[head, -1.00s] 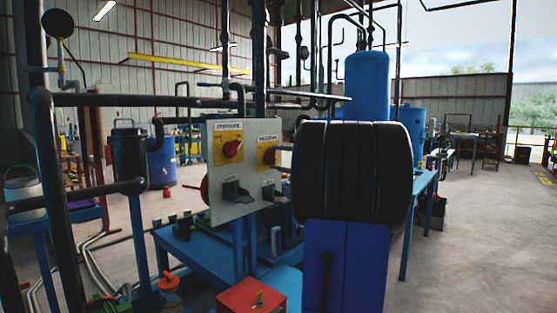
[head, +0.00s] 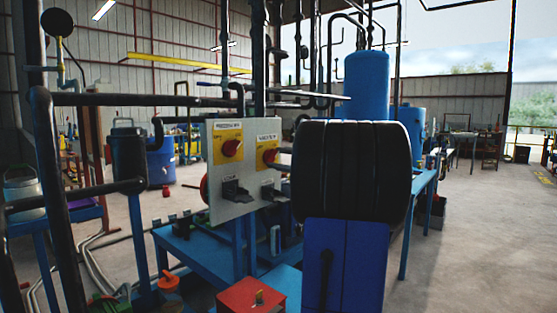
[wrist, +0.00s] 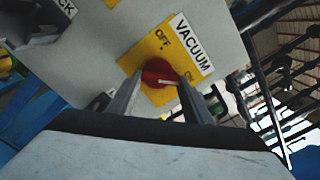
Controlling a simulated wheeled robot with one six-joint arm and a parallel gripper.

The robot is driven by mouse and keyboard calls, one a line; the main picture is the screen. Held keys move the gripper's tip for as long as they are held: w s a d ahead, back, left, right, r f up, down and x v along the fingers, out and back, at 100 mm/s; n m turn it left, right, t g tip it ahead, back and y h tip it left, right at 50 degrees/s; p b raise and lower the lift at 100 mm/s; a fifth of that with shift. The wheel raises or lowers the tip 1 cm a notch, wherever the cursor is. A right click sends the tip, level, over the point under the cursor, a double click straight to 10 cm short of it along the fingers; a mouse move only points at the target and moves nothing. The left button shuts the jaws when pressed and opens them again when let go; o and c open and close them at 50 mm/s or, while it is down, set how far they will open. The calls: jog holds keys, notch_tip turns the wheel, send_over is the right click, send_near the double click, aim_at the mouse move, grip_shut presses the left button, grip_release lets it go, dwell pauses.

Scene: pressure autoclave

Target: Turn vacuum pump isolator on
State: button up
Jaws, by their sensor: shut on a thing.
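The vacuum isolator is a red rotary knob (wrist: 158,72) on a yellow plate marked OFF and ON, under a VACUUM label (wrist: 188,44). In the wrist view my gripper (wrist: 161,82) has one finger on each side of the knob, shut on it. The knob's pale pointer line lies toward the ON side. In the head view the vacuum isolator (head: 268,156) sits at the right of the grey panel (head: 226,197). My dark arm is just right of it, and the fingers cannot be made out there.
A second red knob on a yellow plate (head: 231,148) is left of the vacuum one. Black lever handles (head: 236,191) stick out below. Pipes (head: 110,100) run at the left, and a blue bench (head: 190,250) stands under the panel. Open floor lies at the right.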

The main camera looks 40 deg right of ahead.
jog(key=shift+f, duration=0.1)
dwell(0.3)
jog(key=o, duration=1.1)
jog(key=shift+c, duration=0.2)
jog(key=s+d, duration=0.1)
jog(key=s, duration=1.6)
jog(key=shift+s+d, duration=0.2)
